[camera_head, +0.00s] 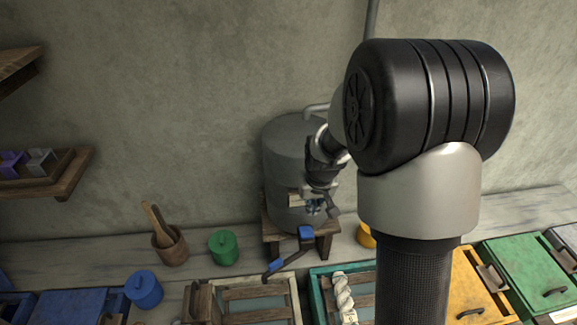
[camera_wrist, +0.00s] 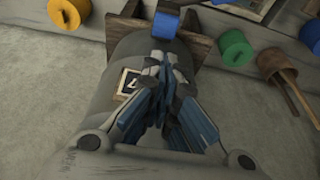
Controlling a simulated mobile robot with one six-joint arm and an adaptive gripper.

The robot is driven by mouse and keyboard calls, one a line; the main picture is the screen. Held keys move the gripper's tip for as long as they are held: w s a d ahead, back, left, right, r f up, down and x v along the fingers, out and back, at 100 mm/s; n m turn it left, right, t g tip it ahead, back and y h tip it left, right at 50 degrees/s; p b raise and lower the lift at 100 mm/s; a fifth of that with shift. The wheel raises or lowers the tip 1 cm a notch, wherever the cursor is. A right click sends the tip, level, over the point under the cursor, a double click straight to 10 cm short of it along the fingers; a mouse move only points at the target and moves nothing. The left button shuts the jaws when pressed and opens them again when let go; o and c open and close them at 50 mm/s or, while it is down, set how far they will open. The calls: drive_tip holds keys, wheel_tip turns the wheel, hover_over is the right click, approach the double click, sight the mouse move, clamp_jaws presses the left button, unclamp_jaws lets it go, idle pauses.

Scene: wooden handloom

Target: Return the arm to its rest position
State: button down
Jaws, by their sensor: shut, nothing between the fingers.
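My arm rises through the right half of the head view, its big dark joint hiding part of the wall and bench. My gripper (camera_head: 318,206) is small and partly hidden there, in front of the grey metal tank (camera_head: 285,160) on its wooden stand. In the wrist view my gripper (camera_wrist: 163,65) is shut and empty, its blue-padded fingers together. The tank (camera_wrist: 120,60) lies behind the fingers in that view, with a small framed label (camera_wrist: 128,82) on it. A blue tap handle (camera_wrist: 164,24) shows just beyond the fingertips; I cannot tell whether they touch it.
A green pot (camera_head: 223,247), a wooden mortar (camera_head: 170,246) and a blue pot (camera_head: 144,290) stand left of the tank. A yellow pot (camera_head: 366,236) is partly behind my arm. Lidded boxes, one green (camera_head: 525,272), line the front. A wooden shelf (camera_head: 75,172) juts from the left.

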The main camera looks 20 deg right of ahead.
drive_tip(key=s+a+b, duration=0.3)
drive_tip(key=s+b, duration=0.2)
drive_tip(key=s, duration=0.3)
drive_tip(key=s+a+r+n+b, duration=0.1)
drive_tip(key=s+a+b, duration=0.3)
drive_tip(key=s, duration=0.5)
drive_tip(key=s+a+r+n+t+b, duration=0.1)
drive_tip(key=s+a+b, duration=0.2)
drive_tip(key=s+b, duration=0.3)
drive_tip(key=s, duration=0.3)
drive_tip(key=shift+a+y+b, duration=0.2)
drive_tip(key=shift+y+b, duration=0.1)
